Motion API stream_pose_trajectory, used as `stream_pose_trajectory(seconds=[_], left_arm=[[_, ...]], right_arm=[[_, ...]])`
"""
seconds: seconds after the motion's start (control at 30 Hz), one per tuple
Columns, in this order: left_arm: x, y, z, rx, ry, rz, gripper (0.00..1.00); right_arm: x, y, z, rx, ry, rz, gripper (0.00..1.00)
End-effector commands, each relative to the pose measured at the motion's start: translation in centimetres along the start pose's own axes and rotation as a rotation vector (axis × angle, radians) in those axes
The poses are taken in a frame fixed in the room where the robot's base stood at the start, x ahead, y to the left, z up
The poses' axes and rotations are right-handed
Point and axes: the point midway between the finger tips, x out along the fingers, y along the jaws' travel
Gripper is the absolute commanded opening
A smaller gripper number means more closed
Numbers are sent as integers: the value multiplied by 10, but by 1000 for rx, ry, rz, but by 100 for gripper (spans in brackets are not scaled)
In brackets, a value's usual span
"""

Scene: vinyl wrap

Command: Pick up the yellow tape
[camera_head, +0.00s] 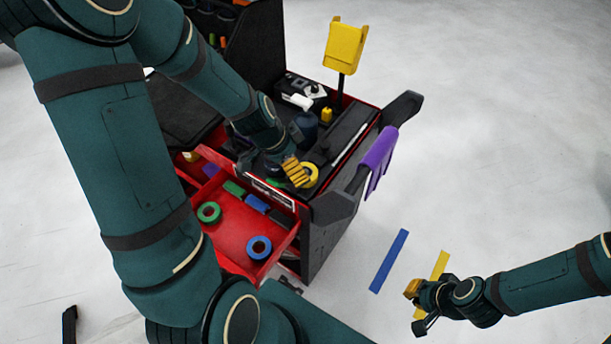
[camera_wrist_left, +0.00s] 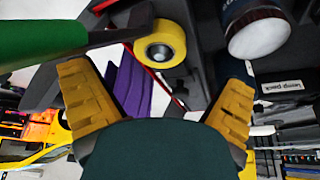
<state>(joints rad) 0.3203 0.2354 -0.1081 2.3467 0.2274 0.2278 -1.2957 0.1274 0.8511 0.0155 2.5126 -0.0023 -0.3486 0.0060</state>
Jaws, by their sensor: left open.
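The yellow tape (camera_head: 313,180) is a roll on the dark top of the tool cart, near its front edge in the head view. In the left wrist view the yellow tape (camera_wrist_left: 163,30) is at the top centre, beyond the fingertips. My left gripper (camera_head: 295,170) is just beside the roll and partly covers it. The left wrist view shows its fingers (camera_wrist_left: 157,80) wide apart with nothing between them. My right gripper (camera_head: 417,302) is low at the right, away from the cart; its finger opening is unclear.
A red open drawer (camera_head: 228,232) holds a green roll (camera_head: 209,212) and a blue roll (camera_head: 259,247). A dark bottle (camera_head: 304,130) stands near the tape on the cart. A yellow holder (camera_head: 345,45) rises behind, and purple gloves (camera_head: 378,155) hang at the right side.

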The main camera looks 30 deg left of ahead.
Motion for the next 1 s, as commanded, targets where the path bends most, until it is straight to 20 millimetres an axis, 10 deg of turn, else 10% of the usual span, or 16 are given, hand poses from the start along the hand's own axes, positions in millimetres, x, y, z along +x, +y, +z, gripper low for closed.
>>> stream_pose_trajectory(seconds=[0.9, 1.0], left_arm=[[68, -1, -7, -1, 1, -1, 100], [68, -1, -7, -1, 1, -1, 65]], right_arm=[[15, 6, -2, -2, 7, 0, 0], [15, 6, -2, -2, 7, 0, 0]])
